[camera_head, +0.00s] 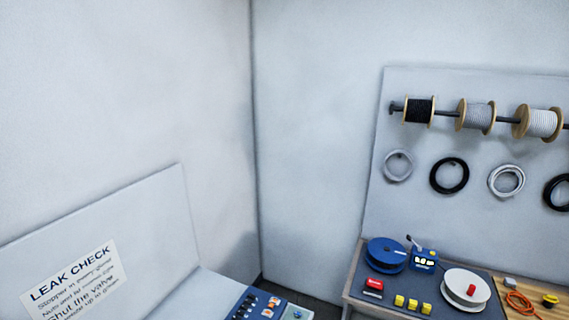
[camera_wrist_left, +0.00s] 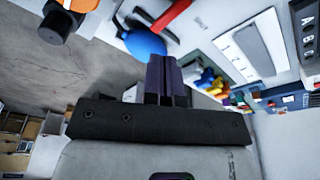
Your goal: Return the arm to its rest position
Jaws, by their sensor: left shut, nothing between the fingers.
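My left gripper (camera_wrist_left: 167,80) shows only in the left wrist view. Its two dark fingers are together with nothing between them. Beyond the fingertips are a blue rounded thing (camera_wrist_left: 143,42) and a red bar-like thing (camera_wrist_left: 172,14); I cannot tell exactly what they are. Neither is held. No arm of mine shows in the head view. My right gripper is in neither view.
In the head view, a bench at the right holds a blue reel (camera_head: 386,254), a white reel (camera_head: 466,291) and small red and yellow blocks. Wire spools (camera_head: 476,115) hang above. A "LEAK CHECK" sign (camera_head: 75,284) is at lower left. The wrist view shows shelves (camera_wrist_left: 20,135) at left.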

